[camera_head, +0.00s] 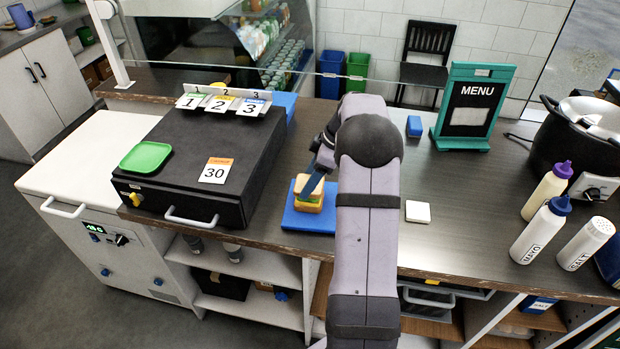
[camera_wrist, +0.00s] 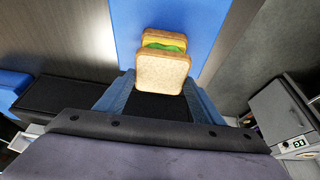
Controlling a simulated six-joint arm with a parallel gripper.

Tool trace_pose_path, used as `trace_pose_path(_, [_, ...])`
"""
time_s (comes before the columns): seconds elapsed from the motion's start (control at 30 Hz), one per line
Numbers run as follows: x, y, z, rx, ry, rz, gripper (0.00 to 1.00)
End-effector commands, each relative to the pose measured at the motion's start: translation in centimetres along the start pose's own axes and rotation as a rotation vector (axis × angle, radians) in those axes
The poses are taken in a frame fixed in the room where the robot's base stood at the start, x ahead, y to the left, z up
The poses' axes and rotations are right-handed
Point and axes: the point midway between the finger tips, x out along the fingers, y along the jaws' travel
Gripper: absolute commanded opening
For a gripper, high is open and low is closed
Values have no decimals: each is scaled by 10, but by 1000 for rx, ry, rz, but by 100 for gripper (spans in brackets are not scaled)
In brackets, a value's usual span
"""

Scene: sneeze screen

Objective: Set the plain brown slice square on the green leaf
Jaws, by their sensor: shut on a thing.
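My gripper (camera_head: 314,184) is shut on the plain brown slice (camera_wrist: 163,75), whose light brown face and darker crust show between the blue fingers in the wrist view. The green leaf (camera_wrist: 166,44) shows just beyond the slice, above a yellow layer (camera_wrist: 163,36) and another bread slice (camera_wrist: 166,31). In the head view the stack (camera_head: 308,203) stands on a blue board (camera_head: 308,221), with my gripper at its top. The held slice is over or against the leaf; I cannot tell whether they touch. My fingers partly hide the stack in the head view.
A black box (camera_head: 190,160) with a green plate (camera_head: 146,157) and number cards stands left of the board. A white square (camera_head: 417,211) and a small blue block (camera_head: 414,126) lie to the right. A menu stand (camera_head: 472,105), bottles and a pot are farther right.

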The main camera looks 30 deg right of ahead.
Motion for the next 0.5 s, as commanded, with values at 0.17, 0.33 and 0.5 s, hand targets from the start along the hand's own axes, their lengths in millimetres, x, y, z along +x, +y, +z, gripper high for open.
trace_pose_path(0.17, [4, 0, 2, 0, 0, 0, 40])
trace_pose_path(0.33, [7, 0, 3, 0, 0, 0, 40])
trace_pose_path(0.5, [10, 0, 4, 0, 0, 0, 40])
